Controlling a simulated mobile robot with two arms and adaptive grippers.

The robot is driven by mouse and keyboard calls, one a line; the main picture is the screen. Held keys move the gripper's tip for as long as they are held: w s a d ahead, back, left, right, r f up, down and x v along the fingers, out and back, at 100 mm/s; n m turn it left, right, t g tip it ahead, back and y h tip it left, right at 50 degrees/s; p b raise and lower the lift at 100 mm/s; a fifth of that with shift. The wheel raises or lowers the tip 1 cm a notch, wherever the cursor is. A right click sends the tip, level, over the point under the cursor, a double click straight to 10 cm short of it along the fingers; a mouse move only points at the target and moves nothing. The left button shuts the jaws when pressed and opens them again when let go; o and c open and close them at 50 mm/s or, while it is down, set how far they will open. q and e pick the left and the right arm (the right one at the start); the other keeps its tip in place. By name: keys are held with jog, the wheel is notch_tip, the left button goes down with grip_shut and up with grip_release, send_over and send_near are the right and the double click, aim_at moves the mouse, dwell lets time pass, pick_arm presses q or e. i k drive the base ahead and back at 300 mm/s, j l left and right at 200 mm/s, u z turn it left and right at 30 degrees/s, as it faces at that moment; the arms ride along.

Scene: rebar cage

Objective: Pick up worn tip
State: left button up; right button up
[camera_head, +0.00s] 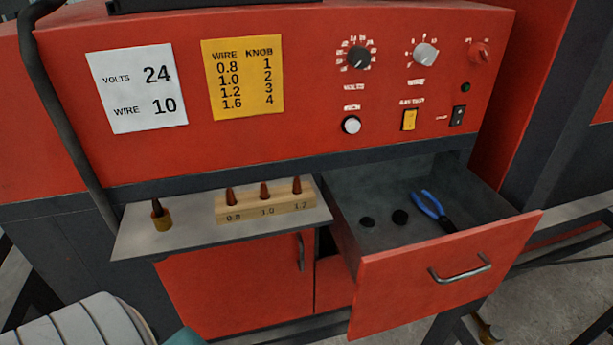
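A dark copper-coloured tip (157,208) stands upright in a short brass-coloured holder (162,221) at the left of the grey shelf (185,243). A wooden block (250,216) to its right holds three similar upright tips: one at the 0.8 mark (230,196), one at 1.0 (264,190) and one at 1.2 (297,185). None of the tips is marked as worn, and wear is too small to see. Neither of my grippers is in view.
The red drawer (400,290) stands open to the right of the shelf. Blue-handled pliers (428,205) and two small black discs lie in it. A dark cable (62,110) hangs at the left. The red panel above carries knobs and two labels.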

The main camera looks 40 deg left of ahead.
aim_at(157, 207)
jog(key=u, duration=2.1)
jog(key=j, duration=0.1)
jog(key=z, duration=0.05)
